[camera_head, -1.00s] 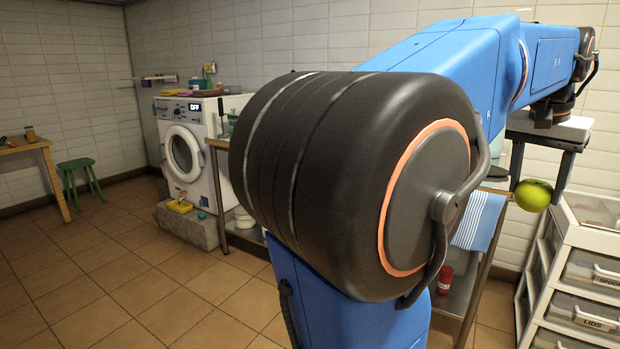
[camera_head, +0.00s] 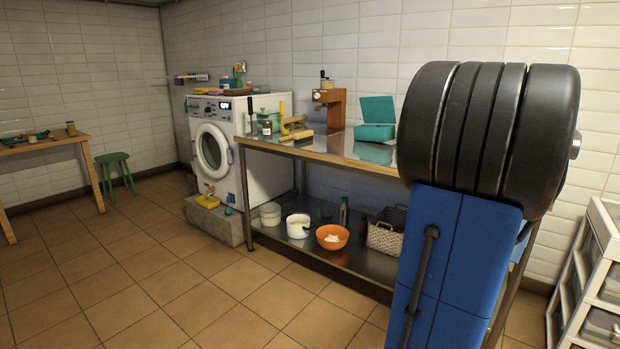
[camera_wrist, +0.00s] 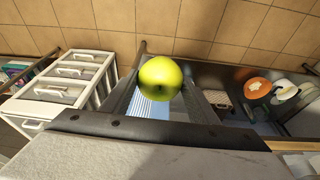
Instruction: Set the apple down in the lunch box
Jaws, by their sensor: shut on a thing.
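The green-yellow apple (camera_wrist: 159,79) is held between the two dark fingers of my gripper (camera_wrist: 161,90) in the wrist view. My gripper is shut on it, and the apple hangs clear of any surface. In the head view my gripper and the apple are out of sight, and my arm covers the right side. A teal box with its lid raised, which looks like the lunch box (camera_head: 376,132), stands on the metal-topped workbench (camera_head: 330,150), just left of my arm. Its inside is hidden from this angle. I cannot make it out in the wrist view.
A brown wooden device (camera_head: 331,108), a dark jar (camera_head: 267,127) and tools share the benchtop. The lower shelf holds an orange bowl (camera_head: 332,237), a white pot (camera_head: 298,226) and a woven basket (camera_head: 385,238). White drawers (camera_head: 590,275) stand at right. The floor in front is open.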

